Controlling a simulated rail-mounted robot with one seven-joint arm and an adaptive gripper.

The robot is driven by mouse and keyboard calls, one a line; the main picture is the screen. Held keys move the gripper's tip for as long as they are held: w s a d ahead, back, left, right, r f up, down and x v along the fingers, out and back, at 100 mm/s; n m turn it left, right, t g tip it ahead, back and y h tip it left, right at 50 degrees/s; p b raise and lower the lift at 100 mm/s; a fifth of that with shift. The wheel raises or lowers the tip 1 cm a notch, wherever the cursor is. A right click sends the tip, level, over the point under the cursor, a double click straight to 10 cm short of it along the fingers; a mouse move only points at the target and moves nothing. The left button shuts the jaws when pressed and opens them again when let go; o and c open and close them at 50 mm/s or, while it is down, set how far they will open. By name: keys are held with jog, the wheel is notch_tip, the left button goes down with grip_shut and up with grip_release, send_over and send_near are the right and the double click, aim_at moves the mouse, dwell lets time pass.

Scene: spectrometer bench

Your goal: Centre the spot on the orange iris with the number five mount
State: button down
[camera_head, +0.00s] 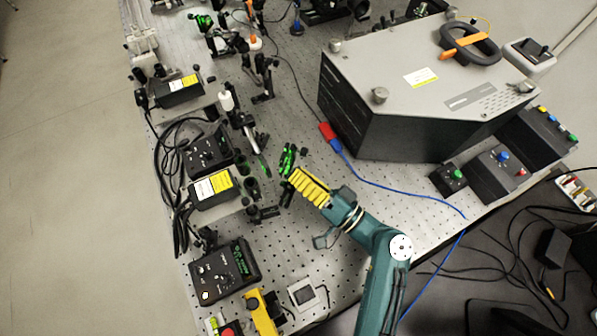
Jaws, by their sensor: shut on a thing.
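My gripper (290,176) has yellow ribbed fingers and reaches in from the lower right over the perforated bench. It is shut at a mount with green parts (287,159), at the mount's near side. The fingers hide the held part, likely an adjuster of that mount; no number is readable on it. A small orange-and-white part (254,43) stands near the top of the bench; I cannot tell whether it is the orange iris. No light spot on an iris can be made out.
A large grey box (400,110) stands right of the mount. Black laser boxes and controllers (224,272) line the left side, with cables. A blue cable (390,190) crosses the bench to the right of my gripper. Button boxes (496,168) stand at the right edge.

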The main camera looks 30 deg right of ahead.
jog(key=shift+r+m+p, duration=0.25)
jog(key=shift+m+p, duration=0.15)
jog(key=shift+p, duration=0.05)
jog(key=shift+f+m+h, duration=0.25)
jog(key=shift+m+h, duration=0.05)
jog(key=shift+h, duration=0.1)
jog(key=c, duration=1.3)
grip_release()
jog(key=v, duration=1.2)
jog(key=shift+d, duration=0.1)
